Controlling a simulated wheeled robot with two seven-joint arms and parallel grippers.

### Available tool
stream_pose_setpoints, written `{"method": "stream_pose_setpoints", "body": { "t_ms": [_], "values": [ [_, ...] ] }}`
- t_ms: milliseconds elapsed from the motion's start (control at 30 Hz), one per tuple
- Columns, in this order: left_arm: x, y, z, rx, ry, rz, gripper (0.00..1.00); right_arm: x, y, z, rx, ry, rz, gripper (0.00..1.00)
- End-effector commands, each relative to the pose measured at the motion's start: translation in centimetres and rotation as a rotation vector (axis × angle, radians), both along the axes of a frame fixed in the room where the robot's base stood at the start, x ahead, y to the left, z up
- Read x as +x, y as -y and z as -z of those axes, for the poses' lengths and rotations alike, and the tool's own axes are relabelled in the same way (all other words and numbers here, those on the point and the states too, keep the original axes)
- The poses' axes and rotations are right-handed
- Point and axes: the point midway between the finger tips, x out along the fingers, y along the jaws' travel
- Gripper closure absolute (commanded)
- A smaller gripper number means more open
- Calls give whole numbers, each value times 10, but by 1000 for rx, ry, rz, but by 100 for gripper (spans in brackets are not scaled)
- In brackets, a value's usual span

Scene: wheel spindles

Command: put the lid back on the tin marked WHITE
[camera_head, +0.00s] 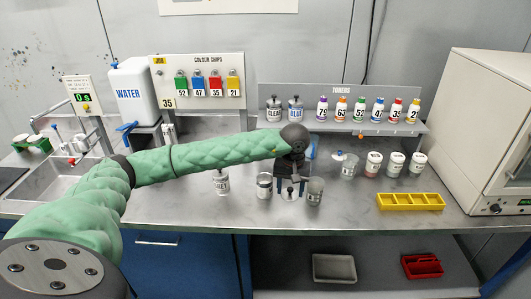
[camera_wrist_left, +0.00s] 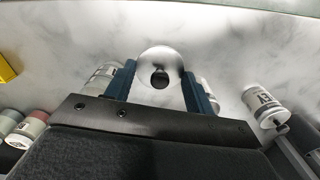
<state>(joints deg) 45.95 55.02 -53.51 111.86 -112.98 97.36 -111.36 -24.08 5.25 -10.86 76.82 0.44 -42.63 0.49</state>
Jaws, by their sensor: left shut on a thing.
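The lid (camera_wrist_left: 162,62) is a shiny round disc with a dark knob. My left gripper (camera_wrist_left: 160,82) is shut on it, with a blue finger on each side. In the head view the lid (camera_head: 290,193) shows below the dark wrist, between two tins. One tin (camera_head: 265,185) stands left of it and an open-looking grey tin (camera_head: 315,191) stands right of it. Their labels are too small to read, so I cannot tell which is marked WHITE. A tin marked GREY (camera_head: 221,182) stands further left; it also shows in the wrist view (camera_wrist_left: 262,103). My right gripper is not in view.
Several tins (camera_head: 396,164) stand to the right, behind a yellow divided tray (camera_head: 410,202). A toner rack (camera_head: 345,128) runs along the back. A white oven-like box (camera_head: 480,120) bounds the right, a sink (camera_head: 65,178) the left.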

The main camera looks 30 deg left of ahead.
Motion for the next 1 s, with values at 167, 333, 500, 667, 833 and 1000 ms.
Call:
{"method": "stream_pose_setpoints", "body": {
  "t_ms": [167,333,500,667,833,1000],
  "values": [
    [22,-66,-36,-2,2,-178,71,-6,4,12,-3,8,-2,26],
    [31,-102,-57,-9,3,-275,71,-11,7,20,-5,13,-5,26],
    [34,-115,-63,-11,3,-311,71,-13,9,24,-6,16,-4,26],
    [34,-116,-56,-11,2,-312,71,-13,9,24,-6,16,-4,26],
    [34,-115,-43,-12,3,-311,71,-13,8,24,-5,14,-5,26],
    [33,-115,-29,-11,2,-311,71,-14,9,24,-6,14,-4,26]
  ]
}}
